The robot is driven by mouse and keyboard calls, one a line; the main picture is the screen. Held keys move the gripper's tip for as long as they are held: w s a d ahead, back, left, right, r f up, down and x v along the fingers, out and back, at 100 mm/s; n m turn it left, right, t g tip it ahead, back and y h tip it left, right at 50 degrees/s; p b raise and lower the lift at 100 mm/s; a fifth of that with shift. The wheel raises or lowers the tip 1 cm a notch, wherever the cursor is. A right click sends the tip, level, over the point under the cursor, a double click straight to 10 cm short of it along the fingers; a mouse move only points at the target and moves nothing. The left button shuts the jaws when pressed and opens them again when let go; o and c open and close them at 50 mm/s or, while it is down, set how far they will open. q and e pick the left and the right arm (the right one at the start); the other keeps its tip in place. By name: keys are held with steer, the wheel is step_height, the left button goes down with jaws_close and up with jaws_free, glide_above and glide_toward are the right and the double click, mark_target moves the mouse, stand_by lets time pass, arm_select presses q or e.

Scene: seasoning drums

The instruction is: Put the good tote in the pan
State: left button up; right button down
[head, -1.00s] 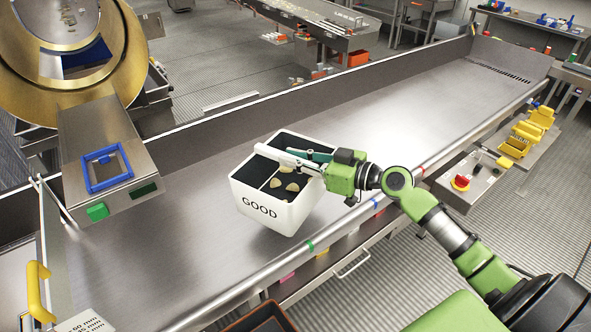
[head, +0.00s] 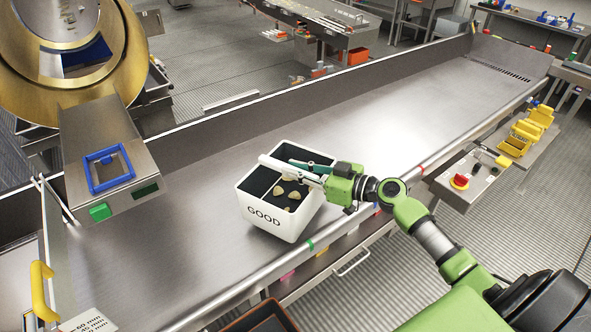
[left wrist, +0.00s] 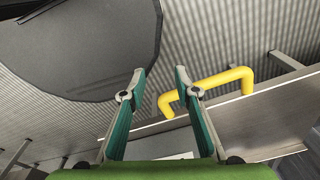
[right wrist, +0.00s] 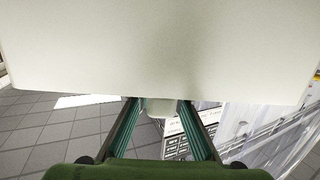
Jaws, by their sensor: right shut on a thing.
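The good tote (head: 271,222) is a white box lettered GOOD, with a dark divided inside and several pale pieces in it. My right gripper (head: 278,162) is shut on the tote at its upper right side, with the fingers reaching across the top. The tote's pale wall (right wrist: 160,50) fills the upper right wrist view. The tote is upright over the long steel pan (head: 400,120), near its front rail; whether its base touches is unclear. My left gripper (left wrist: 160,72) is open and empty in the left wrist view, and out of the head view.
A steel chute with a blue frame (head: 109,169) and a brass drum (head: 30,75) stand at the left. A yellow handle (head: 40,290) is at the lower left. A control box with a red knob (head: 460,181) is beyond the front rail. The pan's right part is clear.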

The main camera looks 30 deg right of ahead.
steer(key=shift+f+b, duration=0.25)
steer(key=shift+b, duration=0.1)
steer(key=c, duration=1.9)
jaws_free()
steer(key=shift+r+p, duration=0.5)
steer(key=shift+p, duration=0.25)
steer(key=shift+b+v, duration=2.45)
steer(key=shift+v, duration=3.6)
steer(key=shift+f, duration=0.2)
